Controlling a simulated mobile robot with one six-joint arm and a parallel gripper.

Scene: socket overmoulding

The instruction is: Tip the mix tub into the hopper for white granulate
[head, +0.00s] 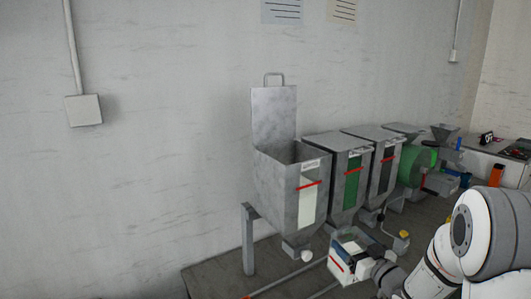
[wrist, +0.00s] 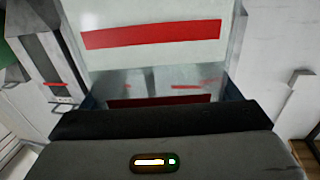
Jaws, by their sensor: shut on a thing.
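The hopper for white granulate (head: 289,199) is the leftmost grey metal bin in the head view. Its lid (head: 274,116) stands up, so its top is open. A white window with a red line shows on its front. My gripper (head: 372,268) is shut on the mix tub (head: 341,262), a small pale tub with a red band. The tub is below the hopper's mouth, to its right and apart from it. In the wrist view, a white face with a red band (wrist: 150,35) lies beyond my gripper (wrist: 160,108); I cannot tell whether it is tub or hopper.
A second hopper (head: 341,186) with a green window and a third hopper (head: 386,170) stand to the right, lids closed. Farther right are a green machine part (head: 411,166) and a worktop. A metal leg (head: 248,240) stands at left. The wall behind the hoppers limits room.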

